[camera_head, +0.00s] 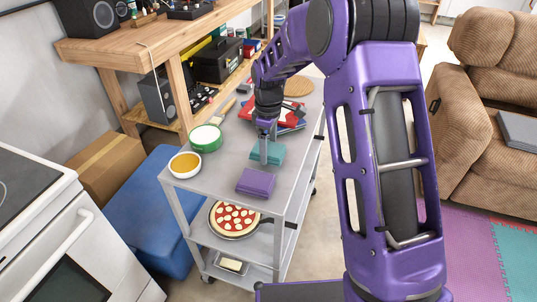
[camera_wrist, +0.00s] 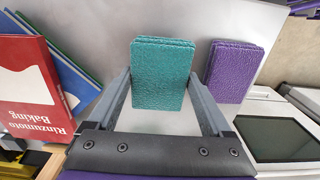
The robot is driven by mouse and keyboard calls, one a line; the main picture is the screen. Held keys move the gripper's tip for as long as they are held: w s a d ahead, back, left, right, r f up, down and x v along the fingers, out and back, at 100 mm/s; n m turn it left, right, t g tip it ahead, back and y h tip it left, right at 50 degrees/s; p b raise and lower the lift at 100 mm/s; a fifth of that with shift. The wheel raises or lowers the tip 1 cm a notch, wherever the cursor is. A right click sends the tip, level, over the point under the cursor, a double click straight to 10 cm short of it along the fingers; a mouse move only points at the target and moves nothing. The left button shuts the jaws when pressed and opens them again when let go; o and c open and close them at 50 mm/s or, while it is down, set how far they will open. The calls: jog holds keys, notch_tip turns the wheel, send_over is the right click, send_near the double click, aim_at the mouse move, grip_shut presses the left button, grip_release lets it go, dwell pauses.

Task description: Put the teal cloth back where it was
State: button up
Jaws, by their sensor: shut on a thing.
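The teal cloth (camera_head: 268,153) is a folded stack on the top of the grey cart (camera_head: 222,166), behind the purple cloth. In the wrist view the teal cloth (camera_wrist: 161,75) lies between the two fingers of my gripper (camera_wrist: 165,105). My gripper (camera_head: 268,150) reaches down to it from above and is shut on it. The fingers hide part of its sides. I cannot tell whether the cloth touches the cart top. The purple cloth (camera_head: 256,183) lies nearer the cart's front end, and it also shows in the wrist view (camera_wrist: 232,72), apart from my gripper.
Red and blue books (camera_head: 290,115) lie behind the teal cloth; a red book (camera_wrist: 32,82) shows in the wrist view. A green-rimmed bowl (camera_head: 205,138) and an orange-filled bowl (camera_head: 185,165) stand on the left. A pizza (camera_head: 235,219) sits on the shelf below. A recliner (camera_head: 490,120) stands right.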

aim_at(269, 148)
jog(key=shift+f, duration=1.05)
jog(key=shift+f, duration=0.2)
jog(key=o, duration=1)
notch_tip(269, 148, up, 12)
jog(key=shift+r+p, duration=0.2)
jog(key=shift+p, duration=0.7)
